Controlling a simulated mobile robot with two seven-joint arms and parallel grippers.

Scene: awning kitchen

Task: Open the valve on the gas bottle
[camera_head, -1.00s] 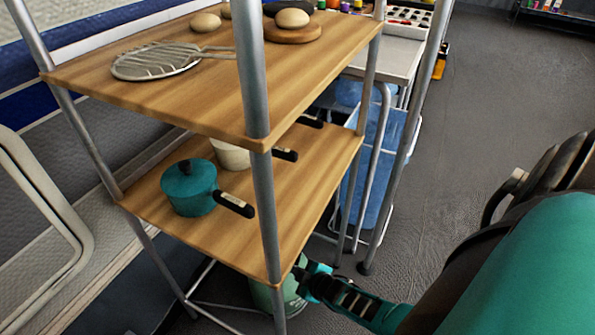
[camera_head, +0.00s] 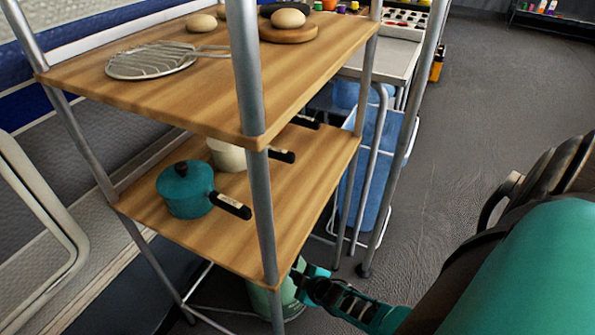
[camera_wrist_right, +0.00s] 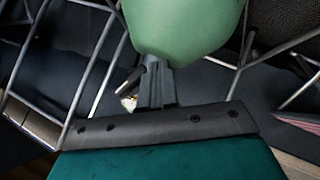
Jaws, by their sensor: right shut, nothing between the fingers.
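The green gas bottle (camera_head: 259,301) stands low under the shelf rack, mostly hidden behind a rack post and the lower shelf. In the right wrist view its rounded green body (camera_wrist_right: 185,25) fills the top middle. My right gripper (camera_head: 298,268) is at the bottle's upper right side, beside the rack post. In the wrist view its dark fingers (camera_wrist_right: 155,72) are shut and empty, close against or in front of the bottle. A small pale and brass-coloured piece (camera_wrist_right: 129,103) shows left of the fingers; I cannot tell if it is the valve. My left gripper is out of view.
The rack's lower shelf (camera_head: 290,215) is above my right gripper and holds a teal pot (camera_head: 186,190) and a cream pot (camera_head: 228,155). A metal post (camera_head: 262,200) stands beside the gripper. Blue containers (camera_head: 375,165) are behind. The grey floor (camera_head: 480,130) at right is clear.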

